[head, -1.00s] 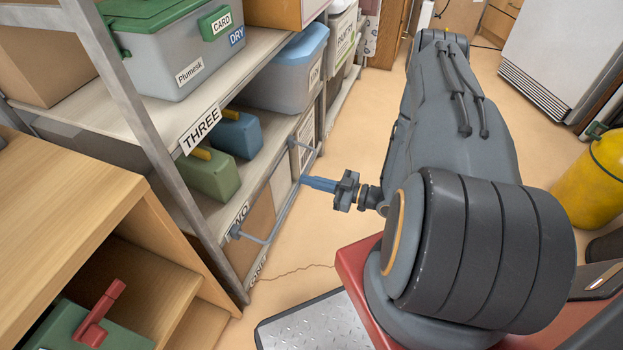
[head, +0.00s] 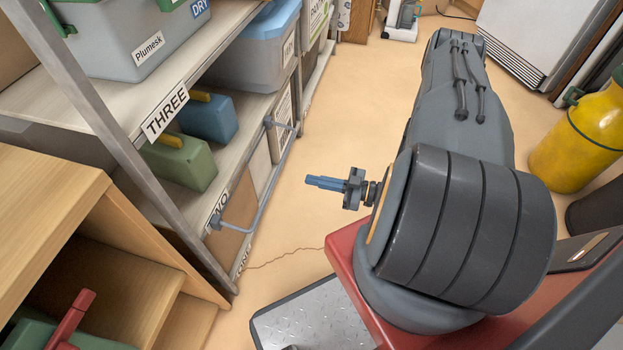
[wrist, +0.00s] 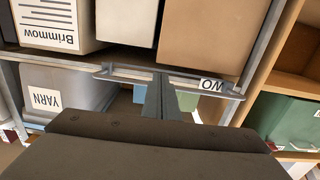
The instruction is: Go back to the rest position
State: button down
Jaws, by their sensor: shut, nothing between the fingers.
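My gripper (head: 308,181) is in the middle of the head view, its blue fingers together, pointing left toward the shelf unit. It is empty and stands over open floor, with a gap to the grey rail (head: 258,205) on the shelf front. In the wrist view my gripper (wrist: 158,78) shows as two narrow fingers close together, and the rail (wrist: 120,76) runs across behind their tips. Whether they touch cannot be told from that view alone, but the head view shows them apart.
The metal shelf (head: 105,105) on the left holds bins, a green case (head: 182,165) and a blue case (head: 210,118). A wooden cabinet (head: 50,200) stands front left. A yellow cylinder (head: 580,140) is at right. The floor (head: 350,100) between is clear.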

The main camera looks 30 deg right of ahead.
dwell(0.4)
jog(key=w+d+r+m+g+h, duration=0.1)
jog(key=w+d+r+g+h, duration=0.15)
jog(key=w+r+h, duration=0.45)
jog(key=w+d+r+m+g+h, duration=0.1)
jog(key=w+d+r+h, duration=0.15)
jog(key=w+r, duration=0.45)
notch_tip(320, 180, up, 9)
jog(key=a+m+g+h, duration=0.2)
jog(key=m+h, duration=0.1)
jog(key=h, duration=0.1)
jog(key=s+a+r+m+g, duration=0.1)
jog(key=s+a+r+g, duration=0.1)
jog(key=s+a+r, duration=0.65)
jog(key=s+a+r+m+g, duration=0.15)
jog(key=s+a+r, duration=0.3)
jog(key=s, duration=0.65)
jog(key=s+a+r+g, duration=0.3)
jog(key=s+a+r, duration=0.3)
jog(key=s, duration=0.4)
jog(key=d+r+m+p, duration=0.2)
jog(key=d+r+p, duration=0.4)
jog(key=p, duration=0.9)
jog(key=shift+w+d+r, duration=0.25)
jog(key=shift+w+d, duration=0.05)
jog(key=shift+d, duration=0.4)
